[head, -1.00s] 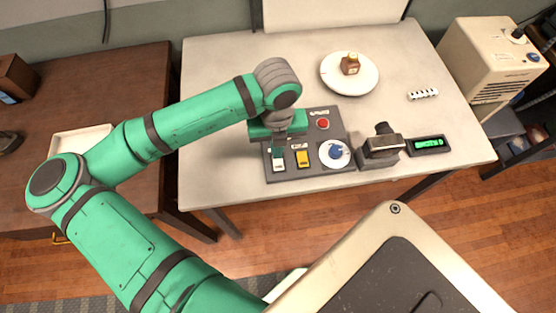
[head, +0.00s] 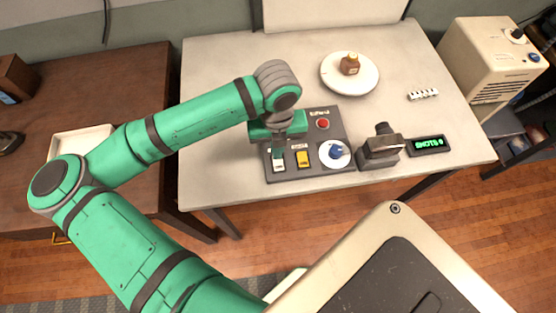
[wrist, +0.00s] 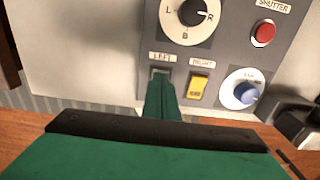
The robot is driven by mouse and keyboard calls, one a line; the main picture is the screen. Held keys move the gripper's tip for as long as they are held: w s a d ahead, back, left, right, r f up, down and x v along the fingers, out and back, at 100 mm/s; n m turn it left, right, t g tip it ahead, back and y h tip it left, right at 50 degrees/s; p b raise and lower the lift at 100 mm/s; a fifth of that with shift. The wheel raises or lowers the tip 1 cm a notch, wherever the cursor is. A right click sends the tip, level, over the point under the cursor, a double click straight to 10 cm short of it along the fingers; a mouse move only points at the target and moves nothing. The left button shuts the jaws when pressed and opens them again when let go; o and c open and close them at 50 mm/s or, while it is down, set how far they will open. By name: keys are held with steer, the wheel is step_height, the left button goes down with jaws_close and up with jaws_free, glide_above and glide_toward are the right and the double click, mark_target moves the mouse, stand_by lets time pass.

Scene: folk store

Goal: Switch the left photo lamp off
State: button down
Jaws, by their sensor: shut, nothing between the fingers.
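The dark grey control panel (head: 332,120) lies on the pale table. Its left switch (head: 279,164) looks whitish in the head view and greyish in the wrist view (wrist: 160,72), under the label LEFT. My gripper (head: 278,150) is shut and empty, pointing down at this switch. In the wrist view its green fingertips (wrist: 161,84) cover the switch's lower part; I cannot tell whether they touch it. The yellow right switch (wrist: 198,89) is just beside, under the label RIGHT. The lamps themselves are not identifiable.
On the panel are a red shutter button (wrist: 264,32), a blue knob (wrist: 246,93) and an L-R-B dial (wrist: 186,14). A black camera-like device (head: 381,148) and a green display (head: 429,144) stand to the right. A plate (head: 336,76) with a small bottle is behind.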

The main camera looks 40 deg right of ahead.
steer(key=shift+f, duration=0.45)
steer(key=shift+r, duration=0.15)
step_height(320, 180, up, 7)
stand_by(1.1)
steer(key=shift+w, duration=0.1)
